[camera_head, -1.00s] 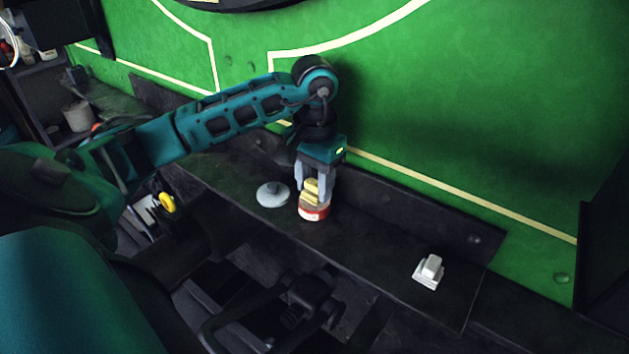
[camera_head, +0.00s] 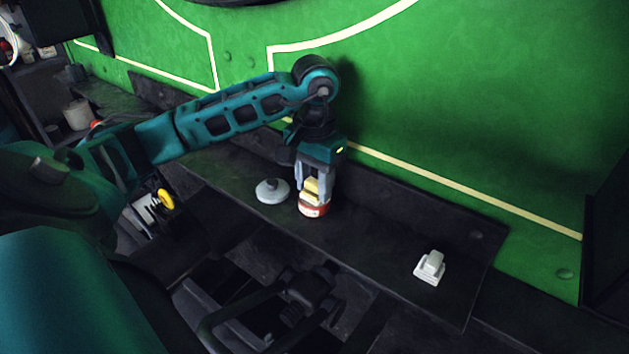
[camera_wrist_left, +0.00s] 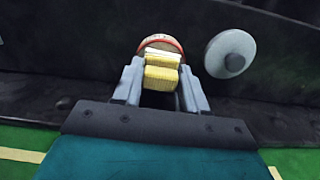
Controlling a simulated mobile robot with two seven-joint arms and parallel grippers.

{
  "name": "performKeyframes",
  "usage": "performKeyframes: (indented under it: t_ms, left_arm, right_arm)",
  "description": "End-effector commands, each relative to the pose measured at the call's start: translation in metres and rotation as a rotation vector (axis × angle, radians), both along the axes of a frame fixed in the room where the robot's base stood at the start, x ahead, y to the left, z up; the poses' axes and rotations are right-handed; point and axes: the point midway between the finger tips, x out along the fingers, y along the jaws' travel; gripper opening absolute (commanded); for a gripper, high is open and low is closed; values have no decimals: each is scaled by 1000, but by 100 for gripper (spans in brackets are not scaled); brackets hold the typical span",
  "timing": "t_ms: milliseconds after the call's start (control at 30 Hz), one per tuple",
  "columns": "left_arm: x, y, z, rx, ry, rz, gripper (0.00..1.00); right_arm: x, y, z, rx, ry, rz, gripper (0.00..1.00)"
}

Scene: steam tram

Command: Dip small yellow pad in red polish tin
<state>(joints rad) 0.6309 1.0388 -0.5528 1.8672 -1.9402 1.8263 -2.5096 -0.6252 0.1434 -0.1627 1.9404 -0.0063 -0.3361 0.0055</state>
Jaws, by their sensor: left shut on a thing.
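My left gripper (camera_head: 314,184) points down over the dark ledge and is shut on the small yellow pad (camera_head: 311,188). The pad also shows between the fingers in the left wrist view (camera_wrist_left: 161,75). The red polish tin (camera_head: 314,209) stands on the ledge directly under the pad, and its red rim shows in the wrist view (camera_wrist_left: 160,39). The pad's lower end overlaps the tin's mouth in both views; I cannot tell how deep it sits. My right gripper is not in view.
A pale round lid with a knob (camera_head: 272,191) lies just left of the tin. A white pad-like block (camera_head: 430,267) lies further right on the dark ledge (camera_head: 370,250). The green panel (camera_head: 460,110) rises behind. The ledge between tin and block is clear.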

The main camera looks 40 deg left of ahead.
Motion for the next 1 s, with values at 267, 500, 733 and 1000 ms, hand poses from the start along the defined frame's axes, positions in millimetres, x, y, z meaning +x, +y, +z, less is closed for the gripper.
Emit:
performKeyframes:
  t_ms: [267, 500, 733, 1000]
  left_arm:
    - [0, 0, -1, 0, 1, 0, 17]
    - [0, 0, -1, 0, 2, 0, 17]
    - [0, 0, 12, 0, 1, 0, 17]
    - [0, 0, 34, 1, 0, -1, 17]
  right_arm:
    - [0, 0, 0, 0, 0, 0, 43]
    - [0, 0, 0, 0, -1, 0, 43]
    - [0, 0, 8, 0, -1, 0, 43]
    - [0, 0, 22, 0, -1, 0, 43]
